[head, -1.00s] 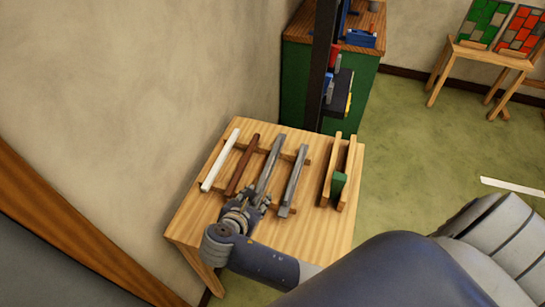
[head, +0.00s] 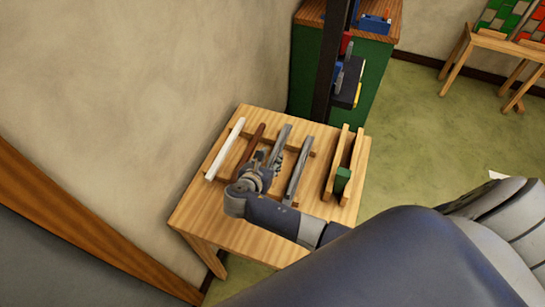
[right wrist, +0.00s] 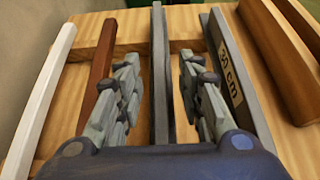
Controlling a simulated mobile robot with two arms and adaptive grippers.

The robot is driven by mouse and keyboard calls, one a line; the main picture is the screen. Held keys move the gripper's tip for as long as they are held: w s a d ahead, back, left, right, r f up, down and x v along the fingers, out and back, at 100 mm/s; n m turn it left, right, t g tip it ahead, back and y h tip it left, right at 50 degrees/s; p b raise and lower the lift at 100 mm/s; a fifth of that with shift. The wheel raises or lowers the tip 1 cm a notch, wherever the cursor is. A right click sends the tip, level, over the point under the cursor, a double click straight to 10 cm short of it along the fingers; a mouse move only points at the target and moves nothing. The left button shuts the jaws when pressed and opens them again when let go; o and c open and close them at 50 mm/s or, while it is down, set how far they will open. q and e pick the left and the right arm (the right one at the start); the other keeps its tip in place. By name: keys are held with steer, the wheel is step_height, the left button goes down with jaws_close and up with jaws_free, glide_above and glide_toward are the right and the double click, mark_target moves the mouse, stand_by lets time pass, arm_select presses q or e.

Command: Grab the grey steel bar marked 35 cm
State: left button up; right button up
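Two grey steel bars lie side by side on the wooden rack of the small table. The middle grey bar (head: 281,140) also shows in the right wrist view (right wrist: 160,75); no marking shows on it there. The right grey bar (head: 297,172) carries a tan label ending in "cm" in the right wrist view (right wrist: 231,75); its first digits look like 3 and something, too small to read surely. My right gripper (right wrist: 160,75) is open, with one finger on each side of the middle grey bar and clear gaps to it. My left gripper is not in view.
A white bar (head: 226,147) and a brown bar (head: 249,145) lie left of the grey ones. A green cabinet (head: 305,75) stands behind the table (head: 200,215).

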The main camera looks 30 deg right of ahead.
steer(key=shift+x, duration=0.85)
jaws_close()
steer(key=shift+r, duration=0.1)
steer(key=shift+w, duration=0.1)
